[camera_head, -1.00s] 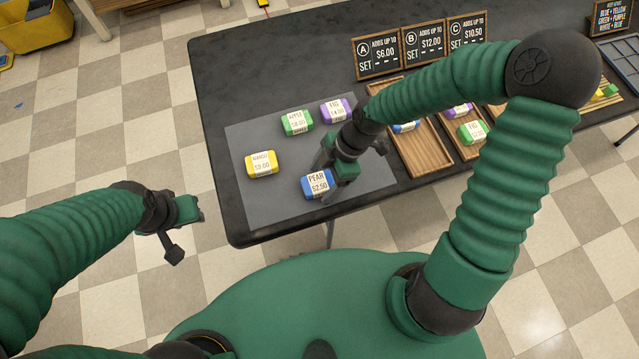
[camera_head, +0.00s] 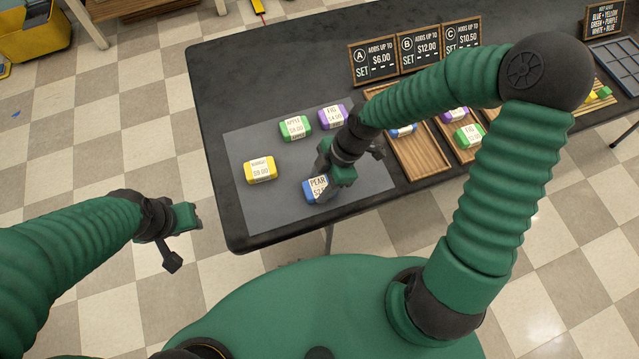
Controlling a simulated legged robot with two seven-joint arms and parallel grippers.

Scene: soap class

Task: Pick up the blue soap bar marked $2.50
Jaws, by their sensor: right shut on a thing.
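The blue soap bar (camera_head: 311,194) labelled PEAR lies near the front of the grey mat (camera_head: 260,212) on the black table. Its price is partly covered by my gripper. My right gripper (camera_head: 325,190) is over the bar's right part and shut on it; the bar still appears to be at mat level. My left gripper (camera_head: 185,222) hangs over the floor, left of the table and away from the soaps. Whether its fingers are open is too small to tell.
On the mat lie a yellow bar (camera_head: 260,170), a green bar (camera_head: 295,128) and a purple bar (camera_head: 332,117). Wooden trays (camera_head: 425,160) with soaps stand to the right, partly behind my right arm. Signs A, B and C (camera_head: 420,48) stand behind them.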

